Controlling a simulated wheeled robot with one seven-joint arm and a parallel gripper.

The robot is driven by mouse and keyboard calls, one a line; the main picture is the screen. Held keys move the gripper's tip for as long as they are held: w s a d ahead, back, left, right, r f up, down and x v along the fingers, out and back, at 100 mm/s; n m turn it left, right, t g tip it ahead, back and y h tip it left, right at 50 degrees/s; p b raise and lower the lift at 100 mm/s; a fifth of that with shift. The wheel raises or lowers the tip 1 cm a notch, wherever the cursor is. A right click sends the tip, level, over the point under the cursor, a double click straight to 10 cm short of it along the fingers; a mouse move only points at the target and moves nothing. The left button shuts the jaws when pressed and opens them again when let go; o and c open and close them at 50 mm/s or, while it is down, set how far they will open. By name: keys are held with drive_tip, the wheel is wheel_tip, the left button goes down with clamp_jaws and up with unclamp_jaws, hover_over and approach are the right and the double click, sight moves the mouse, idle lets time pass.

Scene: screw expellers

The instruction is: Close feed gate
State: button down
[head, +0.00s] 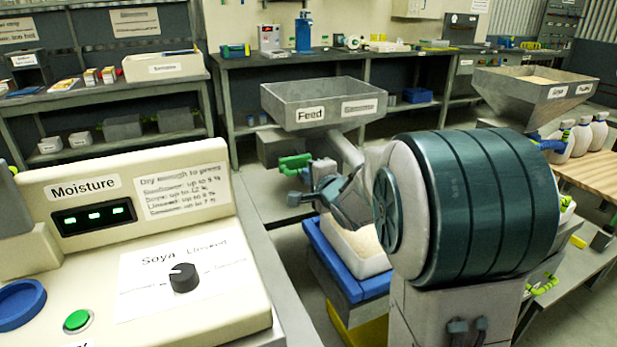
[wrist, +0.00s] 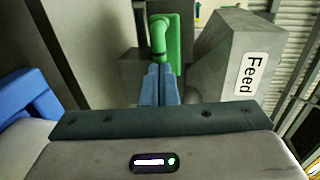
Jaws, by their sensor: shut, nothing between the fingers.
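The feed hopper (head: 322,104) is a grey metal bin with a "Feed" label; its side (wrist: 214,62) fills the right of the wrist view. A green gate handle (head: 294,162) sits below the hopper in the head view. In the wrist view the green handle (wrist: 159,40) and its plate stand straight ahead of my fingers. My gripper (wrist: 160,70) is shut and empty, its blue fingertips at or very near the handle's lower end; I cannot tell if they touch. I cannot tell how far the gate is open.
A moisture panel (head: 125,250) with a knob and green button stands at the near left. A blue-rimmed tray (head: 345,285) lies below my arm. A second hopper (head: 540,92) stands at the right, near several white bottles (head: 582,138).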

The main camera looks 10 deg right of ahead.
sight(298, 161)
drive_tip(key=shift+w, duration=0.1)
drive_tip(key=p+x, duration=0.1)
drive_tip(key=x, duration=0.2)
drive_tip(key=p+x, duration=0.1)
drive_tip(key=shift+w+a+r+p, duration=0.1)
drive_tip(key=shift+w+r+p, duration=0.25)
drive_tip(key=shift+r, duration=0.25)
